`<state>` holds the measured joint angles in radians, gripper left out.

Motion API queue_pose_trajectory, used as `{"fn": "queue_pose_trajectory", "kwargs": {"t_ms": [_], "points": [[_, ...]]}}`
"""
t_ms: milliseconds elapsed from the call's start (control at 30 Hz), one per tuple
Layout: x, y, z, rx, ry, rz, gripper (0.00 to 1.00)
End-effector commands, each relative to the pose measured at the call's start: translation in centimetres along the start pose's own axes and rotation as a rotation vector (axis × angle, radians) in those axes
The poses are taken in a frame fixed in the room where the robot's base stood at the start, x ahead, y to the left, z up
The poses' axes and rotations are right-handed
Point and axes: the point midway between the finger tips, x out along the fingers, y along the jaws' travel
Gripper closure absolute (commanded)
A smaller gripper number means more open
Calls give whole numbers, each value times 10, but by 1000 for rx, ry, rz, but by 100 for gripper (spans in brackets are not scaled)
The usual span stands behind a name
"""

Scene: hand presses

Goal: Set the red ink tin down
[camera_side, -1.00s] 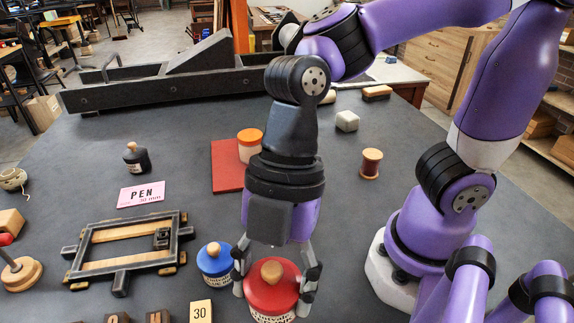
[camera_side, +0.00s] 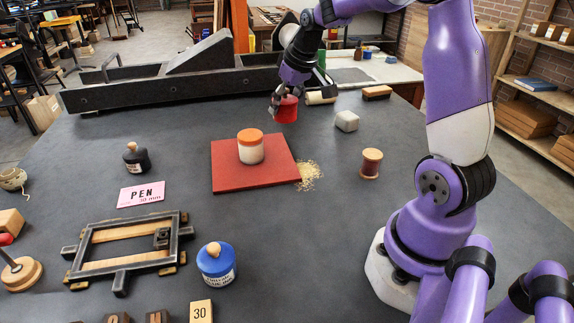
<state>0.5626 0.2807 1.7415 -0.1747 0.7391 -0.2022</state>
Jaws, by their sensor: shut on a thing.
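The red ink tin (camera_side: 287,110) is at the back of the table, behind and to the right of the red mat. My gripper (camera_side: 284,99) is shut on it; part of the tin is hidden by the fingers. I cannot tell whether the tin touches the table or hangs a little above it.
An orange-lidded jar (camera_side: 250,150) stands on the red mat (camera_side: 226,178), with pale crumbs (camera_side: 309,173) by its right edge. The front middle is clear.

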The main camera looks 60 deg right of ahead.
Motion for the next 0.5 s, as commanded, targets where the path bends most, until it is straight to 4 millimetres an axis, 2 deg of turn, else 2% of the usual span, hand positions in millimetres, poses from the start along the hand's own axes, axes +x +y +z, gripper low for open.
{"fn": "queue_pose_trajectory", "kwargs": {"t_ms": [300,500], "points": [[41,75,16,16,-2,4,89],[60,109,22,9,1,3,89]]}}
